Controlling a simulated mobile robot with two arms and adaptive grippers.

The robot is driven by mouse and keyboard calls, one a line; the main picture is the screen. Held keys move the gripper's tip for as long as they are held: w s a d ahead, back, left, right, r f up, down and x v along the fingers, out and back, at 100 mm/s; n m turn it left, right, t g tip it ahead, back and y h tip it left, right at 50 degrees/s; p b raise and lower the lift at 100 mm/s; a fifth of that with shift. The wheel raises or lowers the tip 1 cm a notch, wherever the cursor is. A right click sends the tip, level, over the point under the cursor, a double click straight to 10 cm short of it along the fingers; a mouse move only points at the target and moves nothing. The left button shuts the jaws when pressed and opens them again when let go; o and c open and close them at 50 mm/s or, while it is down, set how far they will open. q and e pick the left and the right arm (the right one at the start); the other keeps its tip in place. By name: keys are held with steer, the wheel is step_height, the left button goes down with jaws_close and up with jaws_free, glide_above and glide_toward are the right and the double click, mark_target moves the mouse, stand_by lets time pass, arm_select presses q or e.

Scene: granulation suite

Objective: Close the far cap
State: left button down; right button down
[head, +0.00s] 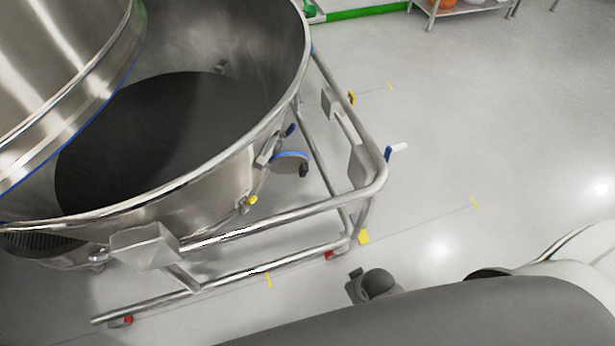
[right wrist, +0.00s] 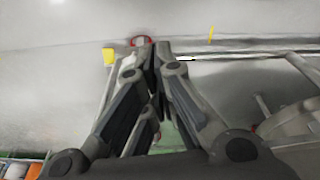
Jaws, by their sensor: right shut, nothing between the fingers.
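No part in view can be made out for certain as the far cap. A large steel bowl (head: 232,172) stands open at the left of the head view. A steel cylinder with a blue edge (head: 62,75) hangs over its left side. My right gripper (right wrist: 152,50) is shut and empty in the right wrist view. Its tips point toward a red piece (right wrist: 140,41), with a yellow piece (right wrist: 109,57) to the left. Whether the tips touch the red piece cannot be told. My left gripper is not in view.
A tubular steel frame (head: 375,190) surrounds the bowl's front and right side. A shelf (head: 462,8) stands at the back.

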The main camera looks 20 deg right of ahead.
mark_target(291, 164)
steer(key=w+r+n+t+h+p, duration=0.1)
steer(key=w+r+n+p, duration=0.2)
steer(key=r, duration=1.1)
steer(key=w+r+n+t+p, duration=0.1)
steer(key=w+r+n+p, duration=0.25)
steer(key=r, duration=1.05)
steer(key=w+a+f+n+t, duration=0.3)
steer(key=w+f+n, duration=0.2)
steer(key=w+n, duration=0.4)
steer(key=w+a+f+n+t, duration=0.2)
steer(key=w+n, duration=0.8)
steer(key=n, duration=0.6)
step_height(291, 164, down, 3)
steer(key=shift+a+r+t+h, duration=0.1)
steer(key=shift+a+t+h, duration=0.3)
steer(key=shift+a, duration=0.05)
steer(key=shift+d+n, duration=0.1)
steer(key=shift+n, duration=0.25)
